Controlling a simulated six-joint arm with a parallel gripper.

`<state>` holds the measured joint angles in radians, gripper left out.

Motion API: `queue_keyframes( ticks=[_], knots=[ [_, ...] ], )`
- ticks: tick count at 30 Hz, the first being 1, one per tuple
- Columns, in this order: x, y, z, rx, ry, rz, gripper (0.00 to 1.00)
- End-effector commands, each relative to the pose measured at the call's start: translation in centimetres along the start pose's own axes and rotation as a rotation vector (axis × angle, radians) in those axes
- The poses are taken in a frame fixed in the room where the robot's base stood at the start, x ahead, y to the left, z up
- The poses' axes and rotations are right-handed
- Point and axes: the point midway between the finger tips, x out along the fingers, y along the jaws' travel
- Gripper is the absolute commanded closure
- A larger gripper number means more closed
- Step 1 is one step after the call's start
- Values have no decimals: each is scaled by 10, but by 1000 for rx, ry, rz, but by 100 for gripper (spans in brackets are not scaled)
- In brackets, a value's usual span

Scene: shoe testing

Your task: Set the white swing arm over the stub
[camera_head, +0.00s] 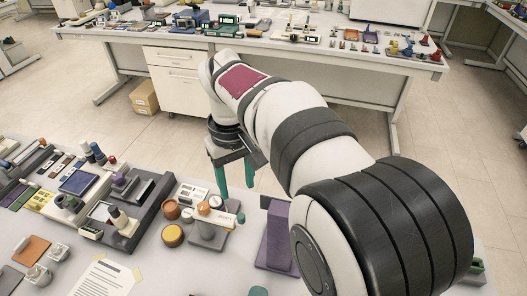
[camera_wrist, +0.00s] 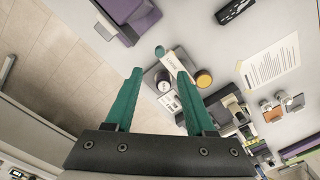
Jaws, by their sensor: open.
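The white swing arm (camera_head: 222,216) is a narrow white bar above a small grey base (camera_head: 207,238) on the near bench. It also shows in the wrist view (camera_wrist: 177,62), with dark lettering along it. A teal round piece (camera_head: 241,218) is by its right end in the head view. I cannot tell for sure which part is the stub. My gripper (camera_head: 236,187) points down above and slightly beyond the swing arm. Its two teal fingers are apart and empty. In the wrist view the gripper (camera_wrist: 160,74) has the swing arm below, near its right fingertip.
A yellow-topped round pot (camera_head: 172,235) and a brown pot (camera_head: 171,209) stand close left of the base. A purple block (camera_head: 278,235) stands to the right. Grey trays of parts (camera_head: 130,225) fill the left. A printed sheet (camera_head: 105,279) lies in front.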

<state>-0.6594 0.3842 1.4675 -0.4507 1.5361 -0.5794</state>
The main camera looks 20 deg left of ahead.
Motion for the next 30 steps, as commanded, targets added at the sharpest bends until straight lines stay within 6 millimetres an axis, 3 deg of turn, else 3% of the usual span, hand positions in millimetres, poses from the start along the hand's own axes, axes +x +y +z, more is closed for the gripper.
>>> queue_keyframes(
  ticks=[6,10,15,23,30],
  knots=[
    [64,0,1,2,-4,-1,45],
    [91,0,1,3,-2,-1,45],
    [107,0,1,4,1,0,45],
    [109,0,0,4,2,0,45],
    [109,1,0,4,2,0,85]
  ],
)
